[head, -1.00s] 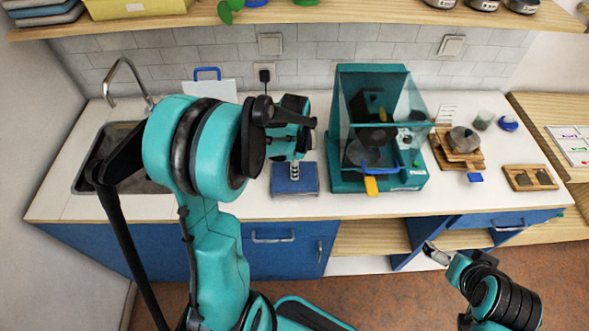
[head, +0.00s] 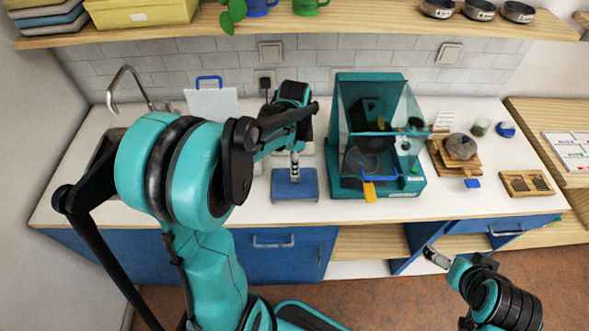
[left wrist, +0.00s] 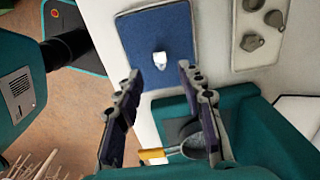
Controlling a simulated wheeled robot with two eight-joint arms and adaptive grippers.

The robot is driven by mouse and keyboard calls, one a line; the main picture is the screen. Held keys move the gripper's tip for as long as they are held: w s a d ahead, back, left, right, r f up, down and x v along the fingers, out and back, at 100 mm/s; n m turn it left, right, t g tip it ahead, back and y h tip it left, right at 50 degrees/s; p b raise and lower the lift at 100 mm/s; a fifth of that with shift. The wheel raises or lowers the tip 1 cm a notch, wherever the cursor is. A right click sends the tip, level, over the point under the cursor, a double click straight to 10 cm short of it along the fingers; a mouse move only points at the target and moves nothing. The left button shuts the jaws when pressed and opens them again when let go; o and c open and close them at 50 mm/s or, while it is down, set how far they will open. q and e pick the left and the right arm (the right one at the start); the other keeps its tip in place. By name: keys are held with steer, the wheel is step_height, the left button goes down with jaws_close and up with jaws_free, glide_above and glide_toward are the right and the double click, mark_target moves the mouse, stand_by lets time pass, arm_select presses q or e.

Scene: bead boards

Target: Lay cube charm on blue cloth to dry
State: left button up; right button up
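The blue cloth (head: 290,192) lies flat on the white counter, and also fills the top of the left wrist view (left wrist: 180,24). A small white cube charm (left wrist: 160,60) shows against the cloth, near its lower part in the left wrist view. It appears to rest on the cloth. My left gripper (head: 294,170) hovers over the cloth. In the left wrist view its fingers (left wrist: 159,76) are spread apart, with the charm beyond the tips and untouched. The charm is not clear in the head view. My right gripper (head: 434,256) is low before the cabinets, too small to read.
A teal glass-sided cabinet (head: 408,186) stands right of the cloth. A small sieve with an orange handle (head: 370,196) sticks out of it. A wooden board with dark pieces (head: 509,187) lies further right. A sink tap (head: 125,75) is at the left.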

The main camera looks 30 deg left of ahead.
arm_select(q)
step_height(320, 180, up, 5)
steer(key=s+d+r+n+t+p, duration=0.1)
steer(key=s+d+r+n+t, duration=0.3)
steer(key=s+d+n+t, duration=0.3)
steer(key=s+d+n, duration=0.3)
steer(key=s+n, duration=0.1)
steer(key=shift+d+n, duration=0.25)
steer(key=shift+n, duration=0.05)
step_height(320, 180, down, 7)
steer(key=b, duration=0.7)
steer(key=shift+s, duration=0.1)
